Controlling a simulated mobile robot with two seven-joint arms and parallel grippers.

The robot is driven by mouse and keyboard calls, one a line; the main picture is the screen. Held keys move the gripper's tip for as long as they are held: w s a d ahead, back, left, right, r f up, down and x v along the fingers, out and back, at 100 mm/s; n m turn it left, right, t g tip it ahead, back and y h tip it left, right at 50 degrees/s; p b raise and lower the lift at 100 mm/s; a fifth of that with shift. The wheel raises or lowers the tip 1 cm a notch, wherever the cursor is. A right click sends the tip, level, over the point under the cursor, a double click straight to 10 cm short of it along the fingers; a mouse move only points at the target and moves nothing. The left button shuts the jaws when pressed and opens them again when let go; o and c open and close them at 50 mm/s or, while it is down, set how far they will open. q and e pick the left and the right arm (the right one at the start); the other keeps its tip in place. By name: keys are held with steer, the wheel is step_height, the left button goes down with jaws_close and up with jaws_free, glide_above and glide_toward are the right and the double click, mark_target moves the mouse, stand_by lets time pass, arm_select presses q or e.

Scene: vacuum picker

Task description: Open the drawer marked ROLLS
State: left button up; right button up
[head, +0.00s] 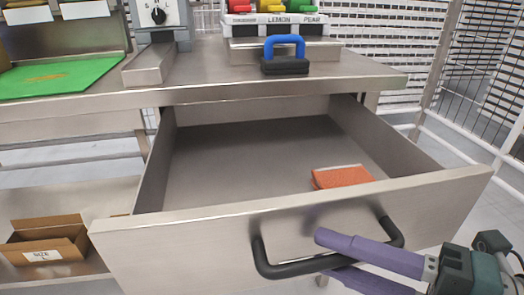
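A wide steel drawer (290,225) under the workbench is pulled far out, with its inside in plain view. No ROLLS label shows on the part of its front that I see. Its dark bar handle (290,268) is on the front face. My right gripper (338,261) has purple fingers that come in from the lower right. One finger lies above the bar and one below it, closed close about the bar. An orange-red block-like item (341,177) lies in the drawer toward the right. My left gripper is out of view.
On the steel bench (230,92) stand a blue-handled black item (285,58), a green mat (60,76), a dial unit (158,18) and labelled fruit bins (278,22). A cardboard box (45,243) sits on the lower shelf at left. Wire fencing (475,60) stands at right.

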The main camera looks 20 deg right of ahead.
steer(key=shift+o, duration=1.1)
steer(key=shift+s, duration=0.1)
steer(key=v, duration=0.9)
steer(key=shift+s+d+p, duration=0.25)
steer(key=shift+s+p, duration=0.05)
steer(key=shift+p, duration=0.05)
steer(key=shift+r, duration=0.15)
